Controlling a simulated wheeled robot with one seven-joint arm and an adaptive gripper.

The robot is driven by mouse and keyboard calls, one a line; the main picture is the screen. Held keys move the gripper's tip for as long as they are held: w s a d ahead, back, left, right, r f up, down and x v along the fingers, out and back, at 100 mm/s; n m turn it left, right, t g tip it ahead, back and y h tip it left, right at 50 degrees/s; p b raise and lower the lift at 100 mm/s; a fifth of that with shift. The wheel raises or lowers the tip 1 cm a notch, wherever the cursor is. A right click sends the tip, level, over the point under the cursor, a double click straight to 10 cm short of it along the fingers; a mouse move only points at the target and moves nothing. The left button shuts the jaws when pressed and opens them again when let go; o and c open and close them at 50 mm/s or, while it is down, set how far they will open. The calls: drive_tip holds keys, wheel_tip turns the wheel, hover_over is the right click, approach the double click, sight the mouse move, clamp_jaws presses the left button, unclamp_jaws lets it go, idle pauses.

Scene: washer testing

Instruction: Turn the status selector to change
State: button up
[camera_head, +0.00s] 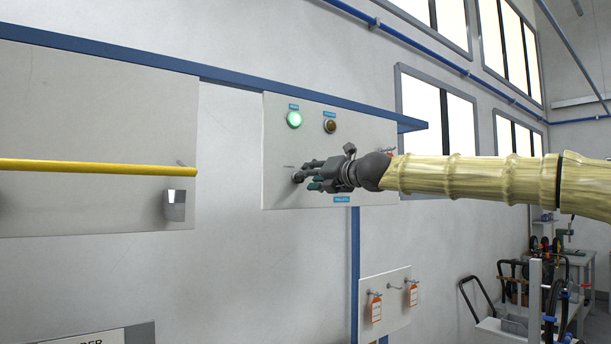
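A pale control panel (274,140) is mounted on the wall in the middle of the view. A lit green lamp (294,119) sits at its upper left, and an unlit amber lamp (330,126) is to the right of it. My gripper (303,178) reaches in from the right, its fingers at the panel's lower left, at or close to its face. A small pale round part shows at the fingertips, perhaps the selector knob (297,177). The fingers hide most of it, so its setting does not show. Whether the fingers are closed on it cannot be told.
A blue rail (225,75) runs above the panel. A board (90,120) with a yellow bar (90,167) is on the left wall. A small panel with orange tags (376,310) hangs below. Carts (495,325) stand at the lower right.

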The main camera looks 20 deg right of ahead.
drive_tip(key=shift+x, duration=1.6)
drive_tip(key=shift+c, duration=0.2)
clamp_jaws()
